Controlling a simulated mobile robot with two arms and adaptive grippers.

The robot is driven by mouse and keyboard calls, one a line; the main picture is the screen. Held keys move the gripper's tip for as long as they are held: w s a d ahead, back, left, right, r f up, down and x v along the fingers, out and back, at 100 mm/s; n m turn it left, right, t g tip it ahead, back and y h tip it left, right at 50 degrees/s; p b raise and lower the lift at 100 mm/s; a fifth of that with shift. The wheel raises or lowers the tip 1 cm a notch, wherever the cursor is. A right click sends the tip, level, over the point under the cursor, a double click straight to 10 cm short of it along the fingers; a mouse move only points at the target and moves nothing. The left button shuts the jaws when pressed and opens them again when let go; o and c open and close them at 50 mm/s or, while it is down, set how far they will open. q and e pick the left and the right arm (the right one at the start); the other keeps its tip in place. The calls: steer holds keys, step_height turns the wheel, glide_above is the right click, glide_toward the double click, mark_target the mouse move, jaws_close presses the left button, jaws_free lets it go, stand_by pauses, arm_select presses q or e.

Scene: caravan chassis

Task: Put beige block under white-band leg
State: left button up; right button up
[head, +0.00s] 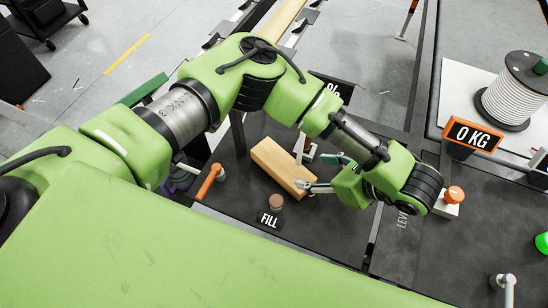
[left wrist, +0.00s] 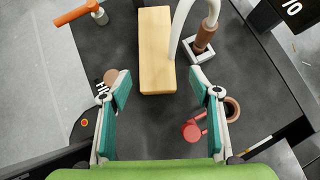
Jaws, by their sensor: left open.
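The beige block (head: 279,166) is a long wooden bar lying on the dark worktop, left of my left gripper (head: 322,173) in the head view. In the left wrist view the block (left wrist: 156,50) lies ahead, its near end about level with the fingertips. My left gripper (left wrist: 160,85) is open, with a gap on each side of the block's end and nothing held. I cannot make out a leg with a white band in either view. My right gripper is not in view.
A white curved pipe (left wrist: 181,25) stands close along the block's right side. A brown knob (head: 276,202) by the FILL label, an orange handle (head: 209,181) and a red part (left wrist: 194,131) are nearby. A 0 KG display (head: 473,135) and cable spool (head: 512,90) stand right.

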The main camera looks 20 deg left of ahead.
mark_target(287, 167)
arm_select(q)
steer(key=shift+w+a+f, duration=0.2)
steer(key=shift+a+f, duration=0.45)
steer(key=shift+a, duration=0.3)
steer(key=b+x, duration=0.1)
steer(key=x, duration=0.4)
steer(key=shift+a+f, duration=0.1)
steer(key=shift+f, duration=0.2)
steer(key=shift+w+a+f, duration=0.25)
steer(key=shift+a+f, duration=0.05)
steer(key=shift+a, duration=0.1)
steer(key=p+x, duration=0.1)
steer(key=x, duration=0.3)
steer(key=shift+s+a, duration=0.1)
steer(key=shift+a, duration=0.15)
steer(key=shift+a+f, duration=0.2)
steer(key=shift+f, duration=0.1)
steer(key=c, duration=1.2)
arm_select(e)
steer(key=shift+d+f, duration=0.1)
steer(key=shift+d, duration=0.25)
arm_select(q)
steer(key=shift+r, duration=0.1)
steer(key=shift+c, duration=0.2)
